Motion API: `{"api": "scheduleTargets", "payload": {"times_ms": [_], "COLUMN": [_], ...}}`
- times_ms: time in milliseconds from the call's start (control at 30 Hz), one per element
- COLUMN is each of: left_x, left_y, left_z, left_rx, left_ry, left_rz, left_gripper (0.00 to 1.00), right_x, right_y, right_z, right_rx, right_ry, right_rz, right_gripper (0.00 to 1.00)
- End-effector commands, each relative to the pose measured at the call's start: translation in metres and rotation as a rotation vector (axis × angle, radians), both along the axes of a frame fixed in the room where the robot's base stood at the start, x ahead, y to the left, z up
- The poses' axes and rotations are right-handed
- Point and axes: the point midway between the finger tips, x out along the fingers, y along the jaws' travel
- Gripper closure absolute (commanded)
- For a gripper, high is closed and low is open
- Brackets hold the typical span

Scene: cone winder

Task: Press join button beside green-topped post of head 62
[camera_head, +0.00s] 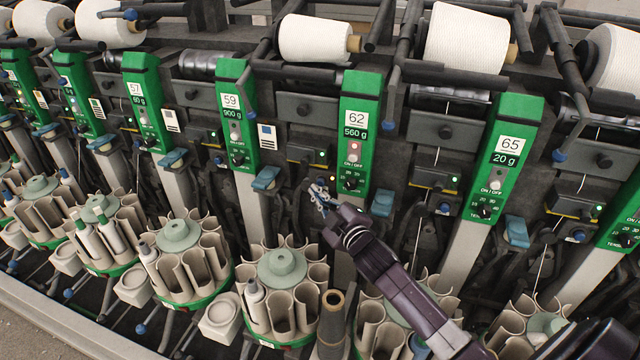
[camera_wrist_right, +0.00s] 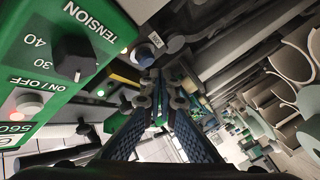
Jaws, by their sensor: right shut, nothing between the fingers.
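The green-topped post of head 62 (camera_head: 361,125) stands right of centre in the head view, marked 62 and 560 g. Its panel fills the left of the wrist view (camera_wrist_right: 55,75), with a dark TENSION knob (camera_wrist_right: 73,58) and a pale ON/OFF button (camera_wrist_right: 30,104) with a reddish glow. Left of the post is a small dark box with a yellow stripe and lights (camera_head: 312,155). A small orange light (camera_head: 333,179) shows below it; I cannot tell which part is the join button. My right gripper (camera_head: 319,196) is shut and empty, just below this light and left of the post. My left gripper is out of view.
Neighbouring green posts, 59 (camera_head: 237,110) and 65 (camera_head: 507,150), flank head 62. White yarn cones (camera_head: 318,39) lie above. Round carousels of tubes (camera_head: 282,268) stand below, close to my right arm. A blue lever (camera_head: 383,203) sits right of the gripper.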

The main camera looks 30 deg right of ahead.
Motion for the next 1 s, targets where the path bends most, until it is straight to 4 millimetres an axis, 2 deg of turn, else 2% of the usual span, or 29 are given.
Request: {"api": "scheduleTargets", "payload": {"times_ms": [533,1000], "left_x": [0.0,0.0], "left_y": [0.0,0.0], "left_z": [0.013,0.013], "left_rx": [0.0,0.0], "left_ry": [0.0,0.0], "left_rz": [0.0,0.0], "left_gripper": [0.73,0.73], "right_x": [-0.03,-0.033], "right_y": [0.034,0.037], "right_z": [0.001,0.0], "right_rx": [0.003,0.0], "right_ry": [0.0,-0.001], "right_rz": [0.001,0.001], "right_gripper": [1.0,1.0]}}
